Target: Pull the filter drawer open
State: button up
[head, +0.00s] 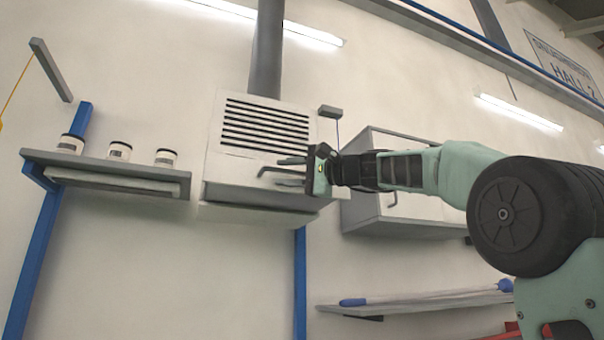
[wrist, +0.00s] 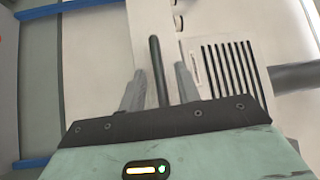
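The filter drawer (head: 236,197) is the lower front part of a pale wall unit with dark vent slats above. Its dark bar handle (head: 268,170) shows at the left of my gripper (head: 292,167) in the head view. In the wrist view the handle (wrist: 158,72) runs between the two grey fingers of my gripper (wrist: 160,82), with a visible gap on each side. The fingers are apart and straddle the handle. I cannot tell whether the drawer sits fully in.
A shelf (head: 110,172) with several white jars stands to the left. A second wall cabinet (head: 395,205) is behind my arm on the right. A lower shelf (head: 420,302) holds blue-handled tools. A grey duct (head: 267,50) rises from the unit.

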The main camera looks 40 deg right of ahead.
jog(key=b+v, duration=0.6)
jog(key=v, duration=1.1)
jog(key=shift+f, duration=0.2)
jog(key=shift+d, duration=0.15)
